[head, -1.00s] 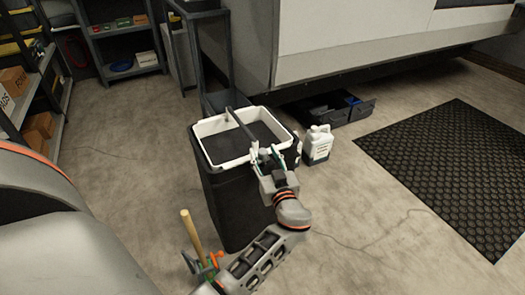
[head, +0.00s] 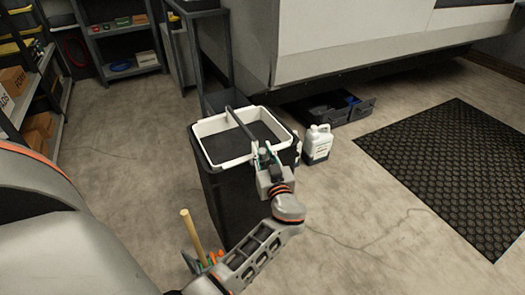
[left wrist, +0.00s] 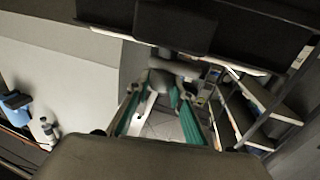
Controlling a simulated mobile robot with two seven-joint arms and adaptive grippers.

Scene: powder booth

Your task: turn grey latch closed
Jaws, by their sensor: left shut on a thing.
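My left gripper (head: 265,156) is at the front right rim of the black bin with a white rim (head: 240,159). It also shows in the left wrist view (left wrist: 158,112), where its green-lined fingers reach forward and are shut on a grey part, which looks like the grey latch (left wrist: 160,78). In the head view the fingers and wrist mostly hide that part, and I cannot tell how far it is turned. A dark grey bar (head: 238,124) slants over the bin's opening towards the gripper. My right gripper is not in view.
A white jug (head: 317,146) stands on the floor right of the bin. Dark trays (head: 345,112) lie under the large white machine (head: 350,30). A black mat (head: 450,165) lies at right. A wooden handle (head: 193,236) stands near my arm. Shelves (head: 125,45) line the back left.

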